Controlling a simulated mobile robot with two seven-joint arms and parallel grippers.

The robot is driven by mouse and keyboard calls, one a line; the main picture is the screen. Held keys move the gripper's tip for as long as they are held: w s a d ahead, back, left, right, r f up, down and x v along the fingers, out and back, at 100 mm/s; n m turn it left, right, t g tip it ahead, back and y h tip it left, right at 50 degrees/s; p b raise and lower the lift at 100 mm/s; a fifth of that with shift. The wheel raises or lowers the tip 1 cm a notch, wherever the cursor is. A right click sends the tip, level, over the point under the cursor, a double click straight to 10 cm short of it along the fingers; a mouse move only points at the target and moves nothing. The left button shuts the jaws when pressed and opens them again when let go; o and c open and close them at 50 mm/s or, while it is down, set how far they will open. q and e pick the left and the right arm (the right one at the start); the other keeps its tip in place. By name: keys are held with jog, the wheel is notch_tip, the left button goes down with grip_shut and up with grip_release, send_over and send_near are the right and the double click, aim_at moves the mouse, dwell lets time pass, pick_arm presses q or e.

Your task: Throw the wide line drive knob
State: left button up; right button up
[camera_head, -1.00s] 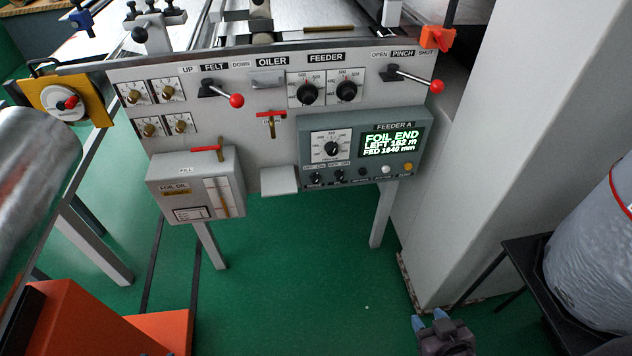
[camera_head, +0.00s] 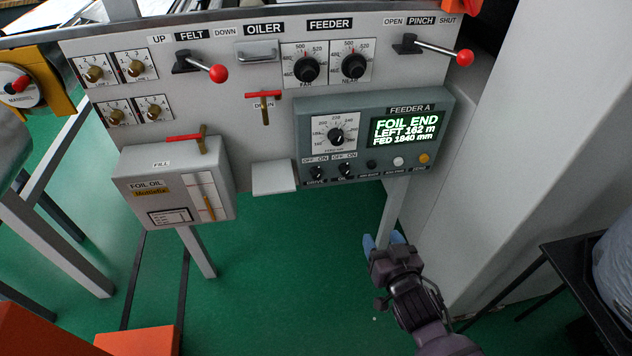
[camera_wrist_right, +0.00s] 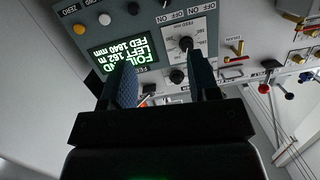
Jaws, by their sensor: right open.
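A grey-green control box labelled FEEDER A (camera_head: 440,108) hangs on the feeder panel. At its lower left are two small black knobs under OFF-ON marks, the drive knob (camera_head: 317,172) and a second knob (camera_head: 345,170). Nothing marked wide line is readable. My right gripper (camera_head: 383,243) is open and empty, below the box and apart from it. In the right wrist view the box appears upside down beyond my open fingers (camera_wrist_right: 163,75), with the OFF ON marks near the top edge. My left gripper is not in view.
The box has a lit FOIL END display (camera_head: 404,129), a large dial (camera_head: 336,135) and several buttons. Red-knobbed levers for felt (camera_head: 218,73) and pinch (camera_head: 464,58) stick out above. An oil box (camera_head: 178,186) is at left. A pale column stands right.

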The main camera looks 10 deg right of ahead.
jog(key=w+a+f+t+y+b, duration=0.1)
jog(key=w+a+f+b, duration=0.35)
jog(key=w, duration=0.35)
jog(key=t+y+b, duration=0.1)
jog(key=b, duration=0.1)
send_near(318, 177)
jog(key=shift+m, duration=0.4)
jog(key=w, duration=0.2)
jog(key=w+b, duration=0.1)
jog(key=w, duration=0.1)
jog(key=w+a, duration=0.1)
jog(key=w, duration=0.2)
jog(key=shift+w+a+f+b, duration=0.1)
jog(key=shift+f+b, duration=0.1)
jog(key=shift+b, duration=0.15)
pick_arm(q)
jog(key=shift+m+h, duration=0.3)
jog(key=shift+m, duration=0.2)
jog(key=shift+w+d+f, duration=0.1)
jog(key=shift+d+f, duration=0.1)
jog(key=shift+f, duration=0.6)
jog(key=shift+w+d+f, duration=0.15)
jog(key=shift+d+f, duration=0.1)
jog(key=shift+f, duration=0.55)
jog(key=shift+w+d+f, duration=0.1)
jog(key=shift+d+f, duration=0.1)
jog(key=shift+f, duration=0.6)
pick_arm(e)
jog(key=shift+w+a+r, duration=0.1)
jog(key=shift+w, duration=0.75)
